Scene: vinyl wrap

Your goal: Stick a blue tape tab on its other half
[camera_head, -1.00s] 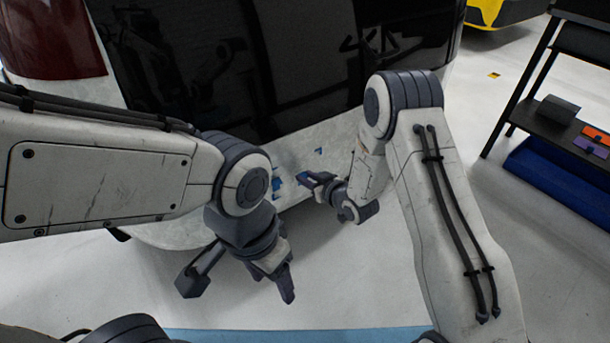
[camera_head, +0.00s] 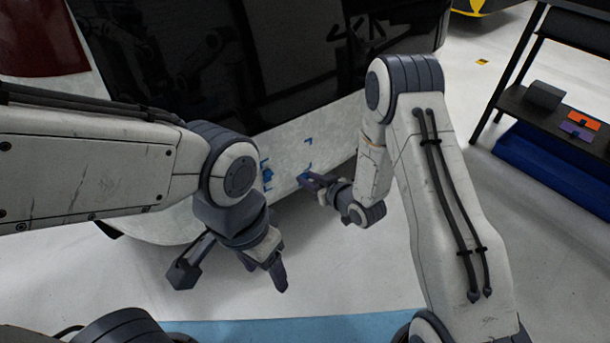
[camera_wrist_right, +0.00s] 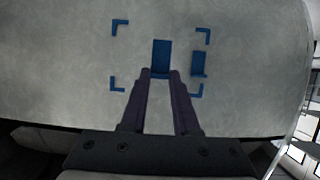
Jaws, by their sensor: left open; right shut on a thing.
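My right gripper (camera_wrist_right: 160,74) is shut on a blue tape tab (camera_wrist_right: 161,56), a small upright rectangle that sticks out beyond its fingertips. The tab is over the pale grey panel (camera_wrist_right: 60,70); I cannot tell whether it touches. A second blue piece (camera_wrist_right: 198,64) is on the panel to the right, apart from the held tab. Blue corner marks (camera_wrist_right: 120,27) frame both pieces. In the head view, my right gripper (camera_head: 312,183) is at the panel's lower part. My left gripper (camera_head: 279,279) is open and empty, lower and to the left, away from the panel.
The panel belongs to a large vehicle rear with a dark glossy window (camera_head: 270,60) above. A black shelf (camera_head: 520,105) with a grey box, an orange item and a purple item stands at the right, above a blue bin (camera_head: 560,172). The floor (camera_head: 340,270) below is clear.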

